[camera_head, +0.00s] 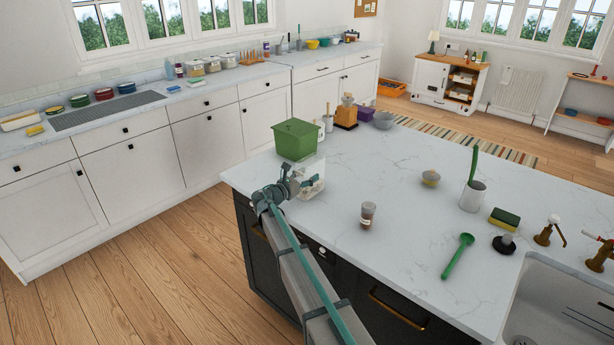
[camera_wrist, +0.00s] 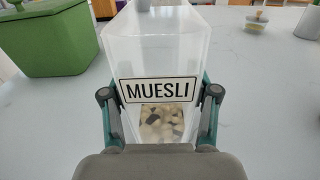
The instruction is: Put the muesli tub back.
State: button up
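The muesli tub (camera_wrist: 155,50) is a clear, tall container with a black-on-white MUESLI label and some muesli low inside. In the head view the tub (camera_head: 313,172) is near the left end of the island, partly hidden by my gripper (camera_head: 297,184). In the wrist view my gripper (camera_wrist: 159,110) has one finger on each side of the tub, close to its walls. Whether the fingers press on it is not clear. I cannot tell for sure whether its base rests on the worktop.
A green lidded box (camera_head: 296,140) stands just behind the tub. Several clear canisters (camera_head: 212,65) line the back counter (camera_head: 250,76).

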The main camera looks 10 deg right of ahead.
jog(key=o, duration=0.5)
jog(key=shift+c, duration=0.2)
jog(key=shift+r, duration=0.1)
jog(key=b+v, duration=0.4)
jog(key=v, duration=0.7)
jog(key=shift+s, duration=0.1)
jog(key=shift+s+a+r, duration=0.1)
jog(key=shift+s+a, duration=0.2)
jog(key=shift+a, duration=0.1)
